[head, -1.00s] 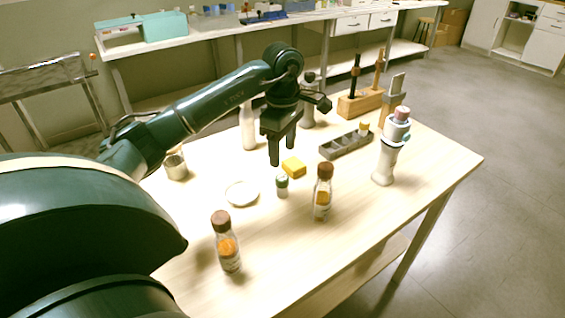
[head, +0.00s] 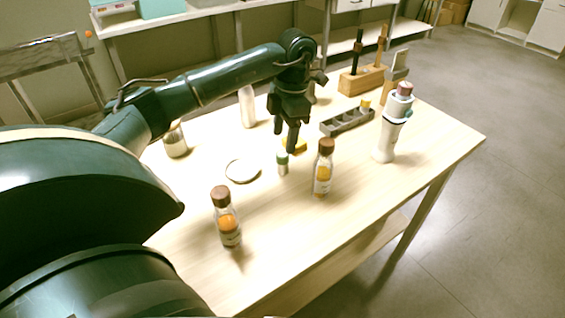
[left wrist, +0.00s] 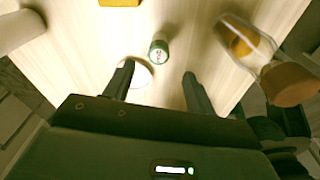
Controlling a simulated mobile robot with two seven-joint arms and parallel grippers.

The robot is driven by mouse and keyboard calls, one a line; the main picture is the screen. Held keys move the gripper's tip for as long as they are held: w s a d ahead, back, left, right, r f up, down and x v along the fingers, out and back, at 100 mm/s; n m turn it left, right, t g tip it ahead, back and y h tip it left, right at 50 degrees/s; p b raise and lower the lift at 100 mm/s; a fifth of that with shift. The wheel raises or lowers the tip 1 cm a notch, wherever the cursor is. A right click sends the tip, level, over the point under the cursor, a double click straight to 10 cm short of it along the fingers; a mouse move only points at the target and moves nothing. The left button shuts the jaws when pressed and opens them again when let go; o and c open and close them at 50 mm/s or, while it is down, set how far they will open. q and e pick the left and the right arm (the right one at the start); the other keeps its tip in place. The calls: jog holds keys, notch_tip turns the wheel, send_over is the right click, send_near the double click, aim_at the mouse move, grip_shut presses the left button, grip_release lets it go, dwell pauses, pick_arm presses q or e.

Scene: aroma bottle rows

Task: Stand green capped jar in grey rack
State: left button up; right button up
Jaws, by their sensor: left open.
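The green capped jar (head: 282,163) stands upright on the table, a small clear jar with a pale body. In the left wrist view the jar (left wrist: 158,50) shows from above, ahead of and between the fingertips. My left gripper (head: 291,142) is open and empty, pointing down just above and behind the jar; in the left wrist view its two fingers (left wrist: 158,78) are spread wide. The grey rack (head: 342,123) lies to the right and farther back, with a yellow-capped jar (head: 365,104) at its far end and other slots that look empty. My right gripper is not in view.
A brown-capped bottle (head: 323,170) stands close right of the jar, another (head: 226,222) at the front left. A white dish (head: 240,175) lies left. A yellow block (head: 300,147) is partly behind the gripper. A white handled device (head: 387,145) stands right of the rack.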

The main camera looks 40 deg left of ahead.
aim_at(282, 154)
pick_arm(q)
jog(key=shift+s+a+f, duration=0.1)
jog(key=shift+a+f, duration=0.05)
jog(key=shift+f, duration=1.55)
jog(key=shift+s+a+f, duration=0.1)
jog(key=shift+f, duration=1.6)
jog(key=shift+c, duration=0.6)
jog(key=shift+r, duration=0.1)
jog(key=c, duration=1)
